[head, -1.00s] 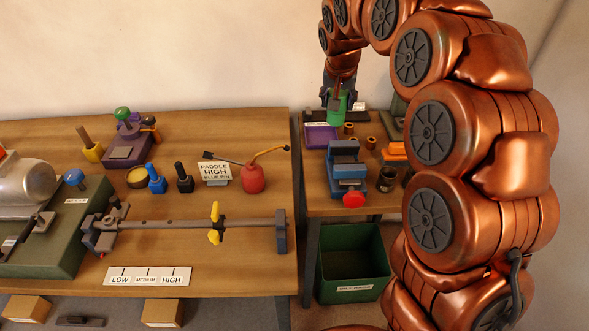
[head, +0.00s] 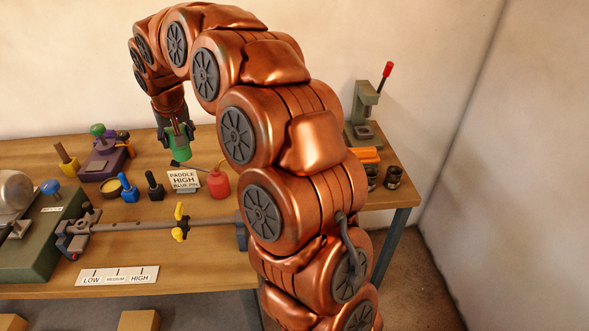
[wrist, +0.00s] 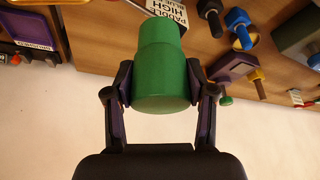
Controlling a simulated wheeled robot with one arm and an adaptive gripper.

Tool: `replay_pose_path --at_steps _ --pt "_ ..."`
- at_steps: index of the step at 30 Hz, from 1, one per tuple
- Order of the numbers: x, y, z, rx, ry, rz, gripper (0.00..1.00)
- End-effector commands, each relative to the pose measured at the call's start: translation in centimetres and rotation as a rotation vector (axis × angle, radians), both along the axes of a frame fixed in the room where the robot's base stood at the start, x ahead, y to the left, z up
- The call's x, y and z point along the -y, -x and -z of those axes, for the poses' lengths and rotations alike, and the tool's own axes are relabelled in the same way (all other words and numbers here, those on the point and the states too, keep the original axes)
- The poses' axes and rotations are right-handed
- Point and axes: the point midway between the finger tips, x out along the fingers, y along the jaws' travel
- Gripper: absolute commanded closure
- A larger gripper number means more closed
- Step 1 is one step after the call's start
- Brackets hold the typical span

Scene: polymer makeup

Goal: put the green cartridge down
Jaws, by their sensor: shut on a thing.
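The green cartridge (head: 180,148) is a stepped green cylinder held in my gripper (head: 175,134), above the back of the left wooden table (head: 210,252). In the wrist view the green cartridge (wrist: 162,70) sits between the two dark fingers of my gripper (wrist: 162,90), which press on its wide part from both sides. Its narrower part points away from my palm. In the head view it hangs behind and above the white "PADDLE HIGH BLUE PIN" sign (head: 184,180). I cannot tell its exact height above the table.
Near it stand a red oil can (head: 219,184), a black peg (head: 154,186), a blue peg (head: 127,188), a yellow peg (head: 67,160) and a purple fixture (head: 103,160). A bar with yellow paddle (head: 180,221) lies in front. My arm hides much of the right table (head: 395,160).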

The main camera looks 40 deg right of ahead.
Motion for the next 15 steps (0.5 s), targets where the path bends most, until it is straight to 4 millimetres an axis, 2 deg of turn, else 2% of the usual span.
replay_pose_path --at_steps 1,3,8,15 --pt "2.7 0.4 -0.1 0.002 -0.005 -0.01 0.84" --pt "6.2 1.2 -0.1 0.006 -0.006 -0.045 0.84" --pt "13.5 3.6 0.3 0.005 -0.005 -0.13 0.84" --pt "23.4 8.7 1.1 0.005 -0.004 -0.251 0.84"
